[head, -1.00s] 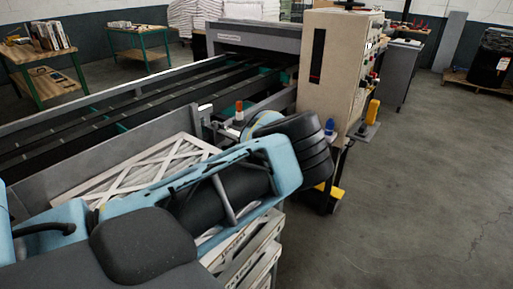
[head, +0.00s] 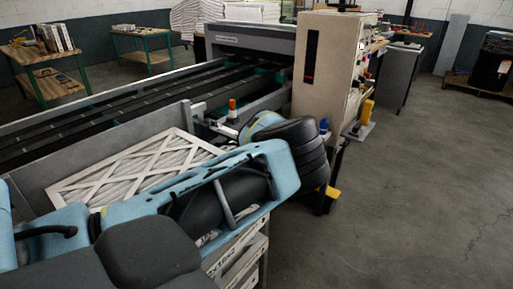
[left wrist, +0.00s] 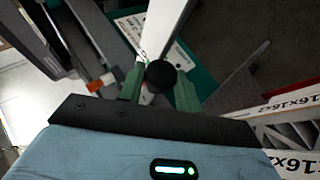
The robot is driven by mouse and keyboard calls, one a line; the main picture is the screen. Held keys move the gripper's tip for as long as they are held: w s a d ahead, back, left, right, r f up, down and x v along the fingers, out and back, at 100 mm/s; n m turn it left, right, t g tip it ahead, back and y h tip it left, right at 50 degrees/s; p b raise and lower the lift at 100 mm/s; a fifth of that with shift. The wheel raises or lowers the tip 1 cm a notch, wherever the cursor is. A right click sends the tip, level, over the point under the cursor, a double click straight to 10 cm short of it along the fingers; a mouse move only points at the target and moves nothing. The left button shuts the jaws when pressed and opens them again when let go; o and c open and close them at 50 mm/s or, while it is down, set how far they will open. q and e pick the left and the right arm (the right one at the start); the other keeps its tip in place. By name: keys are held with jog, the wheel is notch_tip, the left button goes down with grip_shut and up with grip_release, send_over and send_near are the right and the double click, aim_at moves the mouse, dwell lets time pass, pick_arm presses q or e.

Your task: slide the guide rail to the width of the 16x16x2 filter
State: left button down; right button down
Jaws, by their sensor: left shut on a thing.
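My left gripper (left wrist: 160,92) has green fingers on either side of a round black knob (left wrist: 161,75) in the left wrist view, and it is shut on it. In the head view my left arm and wrist hide the fingers and knob. The grey guide rail (head: 105,137) seems to be the long plate along the conveyor's near side. A filter with a white lattice face (head: 120,172) lies tilted in front of it, partly behind my arm. Boxed filters marked 16x16x2 (left wrist: 293,100) show at the right of the left wrist view. My right gripper is out of view.
A conveyor (head: 150,112) runs back to a beige control cabinet (head: 327,75). Work tables (head: 50,65) stand at the back left. The floor at right is open.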

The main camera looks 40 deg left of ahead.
pick_arm(q)
jog(key=c, duration=1)
grip_release()
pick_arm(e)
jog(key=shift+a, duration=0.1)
pick_arm(q)
jog(key=p+v, duration=0.2)
jog(key=v, duration=0.5)
jog(key=shift+s+d+r, duration=0.15)
jog(key=shift+r, duration=0.15)
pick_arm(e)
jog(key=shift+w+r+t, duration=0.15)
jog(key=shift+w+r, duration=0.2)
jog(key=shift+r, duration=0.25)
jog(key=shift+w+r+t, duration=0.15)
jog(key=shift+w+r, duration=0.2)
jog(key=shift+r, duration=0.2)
